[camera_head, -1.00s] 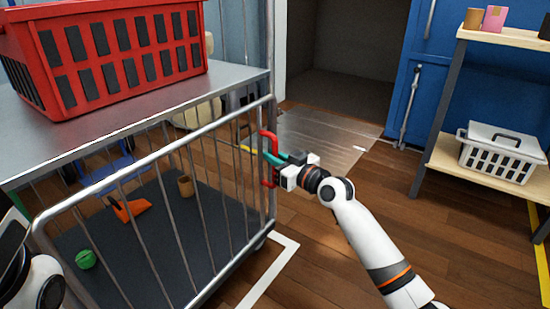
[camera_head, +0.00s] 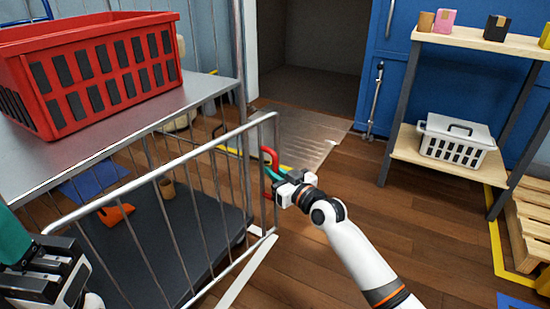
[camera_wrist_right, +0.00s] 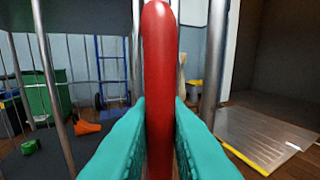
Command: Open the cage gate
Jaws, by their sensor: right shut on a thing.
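The cage gate (camera_head: 178,163) is a grey barred frame that stands at an angle to the cage, its right end swung out from the cage post (camera_head: 239,80). A red handle (camera_head: 267,158) is on its right end. My right gripper (camera_head: 275,174) is shut on this handle; in the right wrist view its teal fingers (camera_wrist_right: 158,130) press both sides of the upright red handle (camera_wrist_right: 157,60). My left gripper (camera_head: 38,268) is at the lower left edge near the gate's left end; its fingertips are partly cut off.
A red basket (camera_head: 110,72) sits on the cage's grey top (camera_head: 205,100). An orange thing (camera_head: 116,214) and a brown cup (camera_head: 167,188) are inside the cage. A shelf (camera_head: 425,158) with a white basket (camera_head: 455,143) stands right. Wooden floor right of the gate is free.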

